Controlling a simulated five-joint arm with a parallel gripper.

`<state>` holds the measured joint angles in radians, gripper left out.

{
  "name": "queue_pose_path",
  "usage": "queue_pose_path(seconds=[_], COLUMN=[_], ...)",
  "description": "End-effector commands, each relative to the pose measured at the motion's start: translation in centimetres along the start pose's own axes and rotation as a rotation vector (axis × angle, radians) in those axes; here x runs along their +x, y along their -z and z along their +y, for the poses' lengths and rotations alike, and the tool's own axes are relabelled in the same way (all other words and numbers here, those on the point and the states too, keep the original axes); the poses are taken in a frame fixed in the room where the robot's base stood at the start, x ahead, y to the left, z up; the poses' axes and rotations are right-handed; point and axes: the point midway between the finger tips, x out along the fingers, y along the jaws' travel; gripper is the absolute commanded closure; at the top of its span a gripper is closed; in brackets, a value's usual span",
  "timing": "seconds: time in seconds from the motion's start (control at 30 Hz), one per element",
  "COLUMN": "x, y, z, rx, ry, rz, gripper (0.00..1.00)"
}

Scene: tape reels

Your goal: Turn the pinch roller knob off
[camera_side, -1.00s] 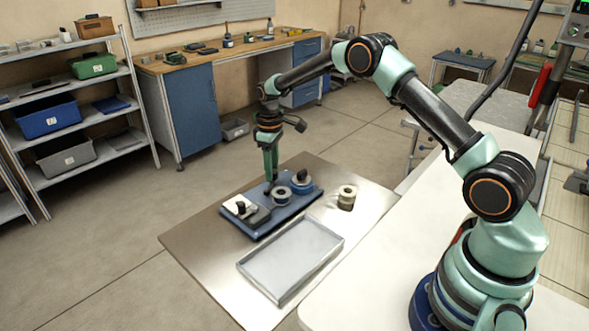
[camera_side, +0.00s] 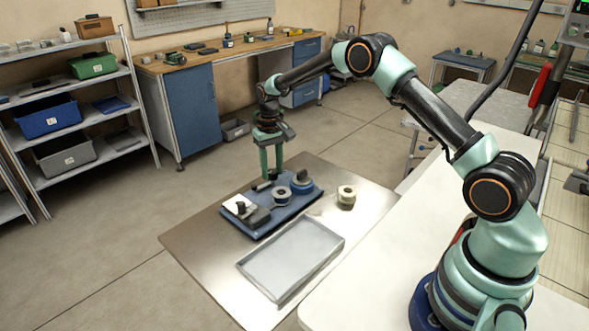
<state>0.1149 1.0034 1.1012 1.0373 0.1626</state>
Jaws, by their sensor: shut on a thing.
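A blue tape device (camera_side: 284,212) lies on the metal sheet. It carries a pale block with a black knob (camera_side: 240,207) at left, a reel (camera_side: 281,196) in the middle and a round part with a dark top (camera_side: 302,181) at right. My gripper (camera_side: 271,176) points down at the device's far edge, behind the middle reel. Its two green fingers show side by side and are shut on a small part there, which I take to be the pinch roller knob. The knob is too small and too hidden to tell its angle.
A loose cream reel (camera_side: 347,196) stands right of the device. An empty grey tray (camera_side: 318,237) lies in front of it. The metal sheet (camera_side: 200,241) is bare at left. Shelves and a workbench stand well behind.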

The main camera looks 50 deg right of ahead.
Motion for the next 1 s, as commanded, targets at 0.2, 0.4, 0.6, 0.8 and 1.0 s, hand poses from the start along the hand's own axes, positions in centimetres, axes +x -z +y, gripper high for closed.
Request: queue_pose_path(seconds=[0.2, 0.4, 0.6, 0.8, 1.0], x=[-0.19, -0.2, -0.19, -0.1, -0.62], y=[0.01, 0.02, 0.03, 0.02, 0.05], z=[-0.03, -0.03, -0.03, -0.02, -0.01], rx=[0.018, 0.019, 0.019, 0.018, 0.018], ry=[0.0, 0.0, 0.0, 0.0, 0.0], rz=[0.0, 0.0, 0.001, 0.0, 0.002], gripper=[1.0, 1.0, 0.3, 0.3, 0.3])
